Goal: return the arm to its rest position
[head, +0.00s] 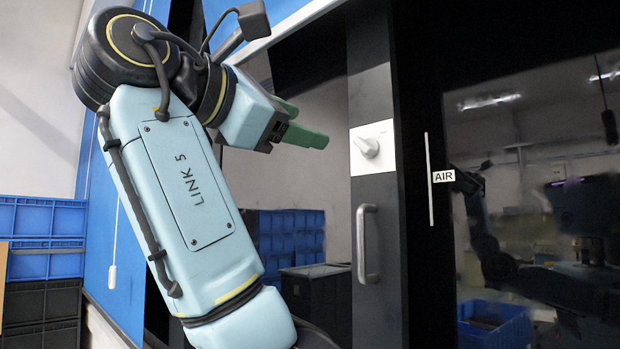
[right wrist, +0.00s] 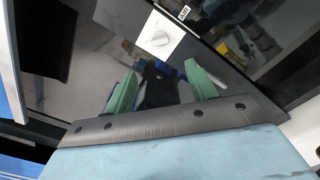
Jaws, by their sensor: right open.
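My right arm fills the left and middle of the head view, raised in front of a dark glossy cabinet. My right gripper (head: 303,122) has green fingers that point right, toward a white panel with a knob (head: 367,148), with a gap between them. In the right wrist view the two green fingers of the gripper (right wrist: 160,90) stand well apart with nothing between them. The white knob (right wrist: 159,38) shows beyond the fingertips there. My left gripper is not in the head view.
A metal door handle (head: 367,244) sits below the knob. An "AIR" label (head: 444,176) is on the dark glass at right, which reflects a robot and the room. Blue crates (head: 45,219) stack at the far left.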

